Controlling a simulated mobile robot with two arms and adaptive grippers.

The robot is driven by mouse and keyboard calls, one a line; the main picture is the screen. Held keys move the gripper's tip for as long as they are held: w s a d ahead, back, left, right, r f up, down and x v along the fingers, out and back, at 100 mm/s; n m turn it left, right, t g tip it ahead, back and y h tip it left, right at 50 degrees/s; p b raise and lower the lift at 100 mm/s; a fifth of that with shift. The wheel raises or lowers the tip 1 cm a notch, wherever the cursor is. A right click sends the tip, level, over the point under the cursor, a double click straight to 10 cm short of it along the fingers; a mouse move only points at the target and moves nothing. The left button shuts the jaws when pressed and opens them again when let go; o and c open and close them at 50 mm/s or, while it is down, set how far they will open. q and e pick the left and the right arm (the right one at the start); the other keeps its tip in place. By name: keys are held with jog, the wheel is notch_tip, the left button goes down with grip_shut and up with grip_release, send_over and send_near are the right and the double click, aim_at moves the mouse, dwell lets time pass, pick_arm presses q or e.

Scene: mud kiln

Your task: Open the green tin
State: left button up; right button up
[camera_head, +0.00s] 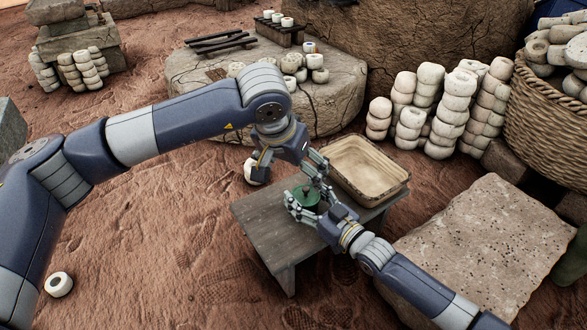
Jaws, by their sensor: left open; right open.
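The small green tin (307,196) stands on a low dark wooden bench (255,222). My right gripper (309,199) comes in from the lower right. Its open fingers lie on either side of the tin, and I cannot tell whether they touch it. My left gripper (312,166) is open just above and behind the tin, close to the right gripper's upper finger. The fingers partly hide the tin, so the state of its lid cannot be made out.
A shallow tan tray (397,189) sits on the bench, just right of the tin. A stone slab (490,245) lies to the right. Stacked white rings (452,110) and a wicker basket (545,115) stand behind.

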jog(key=shift+d+f, duration=0.1)
jog(key=shift+f, duration=0.2)
jog(key=v, duration=1.2)
jog(key=shift+r, duration=0.2)
jog(key=shift+d, duration=0.1)
